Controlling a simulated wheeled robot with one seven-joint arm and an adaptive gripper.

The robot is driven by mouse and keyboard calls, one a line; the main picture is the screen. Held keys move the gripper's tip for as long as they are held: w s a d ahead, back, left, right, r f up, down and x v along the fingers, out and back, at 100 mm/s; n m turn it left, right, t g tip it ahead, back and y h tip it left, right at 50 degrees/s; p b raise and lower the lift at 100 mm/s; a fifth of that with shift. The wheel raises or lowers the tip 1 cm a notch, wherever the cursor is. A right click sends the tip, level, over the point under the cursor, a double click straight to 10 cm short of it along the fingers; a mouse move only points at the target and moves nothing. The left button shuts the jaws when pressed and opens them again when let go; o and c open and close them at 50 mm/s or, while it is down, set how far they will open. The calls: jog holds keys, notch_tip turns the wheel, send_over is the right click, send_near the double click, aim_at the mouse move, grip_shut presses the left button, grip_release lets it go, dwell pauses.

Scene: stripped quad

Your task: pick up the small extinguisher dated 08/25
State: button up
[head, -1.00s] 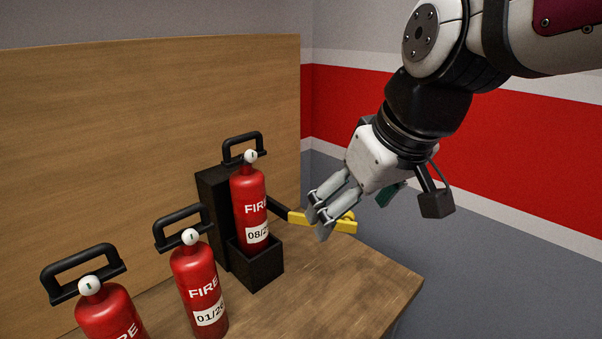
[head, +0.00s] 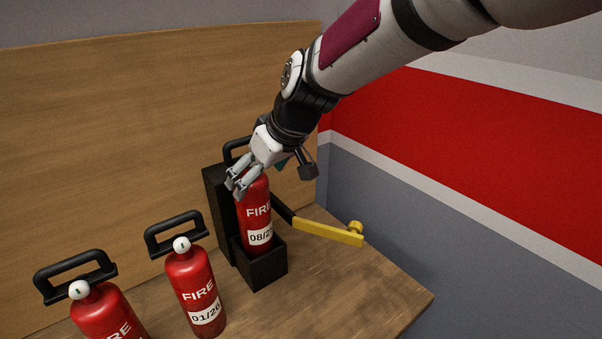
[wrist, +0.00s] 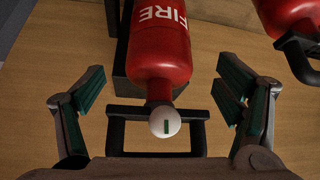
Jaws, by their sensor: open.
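The small red extinguisher (head: 257,224) with a label starting "08/2" stands upright in a black holder (head: 265,268) on the wooden table; the label's last digit is cut off from view. My gripper (head: 238,186) is at its top in the head view, covering its white gauge and part of its black handle. In the wrist view the extinguisher (wrist: 160,50) lies between my open fingers, with its white gauge (wrist: 165,121) and black handle (wrist: 119,131) near the palm. The fingers stand apart from it on both sides.
A yellow lever (head: 328,232) on a black arm sticks out right of the holder. A red extinguisher marked 01/26 (head: 192,285) stands to the left, and another (head: 105,312) stands further left. The wooden back panel (head: 110,130) is close behind. The table's right end is clear.

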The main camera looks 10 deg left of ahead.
aim_at(253, 203)
jog(key=shift+p+x, duration=0.65)
jog(key=shift+x, duration=2.75)
jog(key=shift+d, duration=0.2)
jog(key=c, duration=1.7)
jog(key=shift+a+r, duration=0.1)
jog(key=shift+r, duration=0.05)
grip_shut()
